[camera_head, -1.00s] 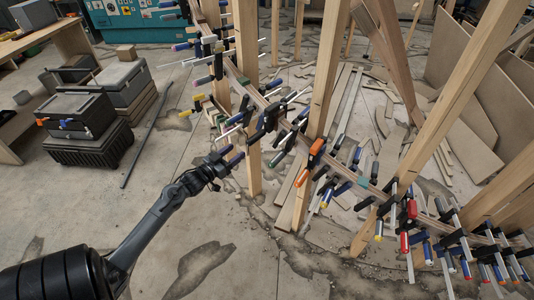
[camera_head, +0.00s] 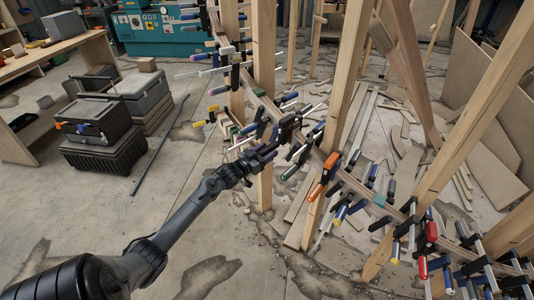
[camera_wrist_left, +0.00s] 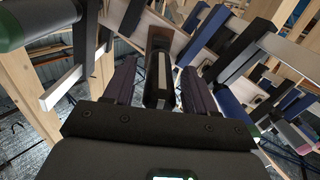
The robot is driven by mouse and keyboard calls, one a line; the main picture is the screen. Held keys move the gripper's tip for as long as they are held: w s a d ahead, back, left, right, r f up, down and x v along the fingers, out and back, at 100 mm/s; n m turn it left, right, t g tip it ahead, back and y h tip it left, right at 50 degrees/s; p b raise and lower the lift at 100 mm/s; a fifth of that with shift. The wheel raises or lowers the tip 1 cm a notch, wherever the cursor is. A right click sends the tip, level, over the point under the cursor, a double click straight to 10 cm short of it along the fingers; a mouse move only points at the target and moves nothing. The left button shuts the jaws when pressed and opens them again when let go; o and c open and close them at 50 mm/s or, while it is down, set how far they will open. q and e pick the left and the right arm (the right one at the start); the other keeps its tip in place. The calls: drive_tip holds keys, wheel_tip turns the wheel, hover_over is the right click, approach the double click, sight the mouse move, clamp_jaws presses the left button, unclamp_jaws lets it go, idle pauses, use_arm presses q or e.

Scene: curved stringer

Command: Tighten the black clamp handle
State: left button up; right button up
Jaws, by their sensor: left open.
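My left gripper (camera_head: 264,154) is at the curved row of clamps, near the middle of the head view. In the left wrist view its two dark fingers (camera_wrist_left: 158,88) are apart, one on each side of a black clamp handle (camera_wrist_left: 156,84). The handle stands between them with a visible gap at each side, and I see no clear contact. In the head view a black clamp (camera_head: 286,128) sits on the stringer just beyond the fingertips, and its handle is mostly hidden by the gripper. My right gripper is not in view.
Many clamps crowd the curved wooden stringer (camera_head: 325,168), including an orange-handled clamp (camera_head: 326,172) to the right and yellow-tipped ones (camera_head: 205,121) to the left. Wooden posts (camera_head: 264,90) stand close by. Black toolboxes (camera_head: 95,122) are on the floor at left.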

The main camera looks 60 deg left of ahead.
use_arm(q)
drive_tip(key=shift+w, duration=0.25)
drive_tip(key=shift+c, duration=0.2)
drive_tip(key=c, duration=1)
